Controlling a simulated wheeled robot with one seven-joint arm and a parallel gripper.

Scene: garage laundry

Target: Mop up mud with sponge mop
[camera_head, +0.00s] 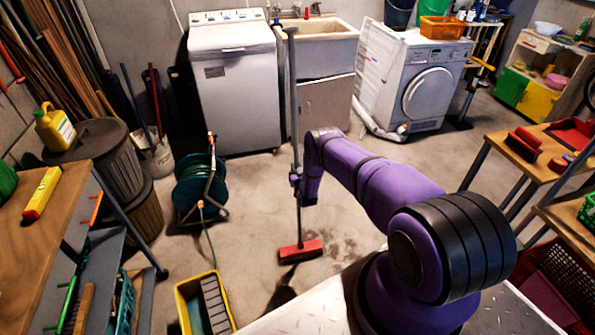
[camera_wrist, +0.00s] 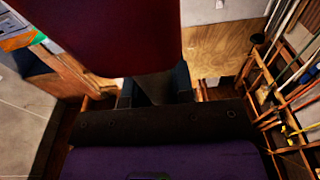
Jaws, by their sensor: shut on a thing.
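The sponge mop has a long grey handle (camera_head: 294,110) and a red head (camera_head: 300,251). It stands nearly upright in the head view. My gripper (camera_head: 296,185) is shut on the lower part of the handle, above the head. I cannot tell whether the head touches the floor. Dark, wet-looking mud patches (camera_head: 343,247) lie on the concrete just right of the mop head. In the wrist view, my gripper (camera_wrist: 155,88) has dark fingers around a grey piece, and a large dark red surface fills the upper middle.
A yellow mop bucket (camera_head: 183,306) stands at the lower left, near a green hose reel (camera_head: 196,188). A washing machine (camera_head: 235,85), a sink (camera_head: 318,50) and a dryer (camera_head: 415,85) line the back. Tables flank both sides. The middle floor is mostly clear.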

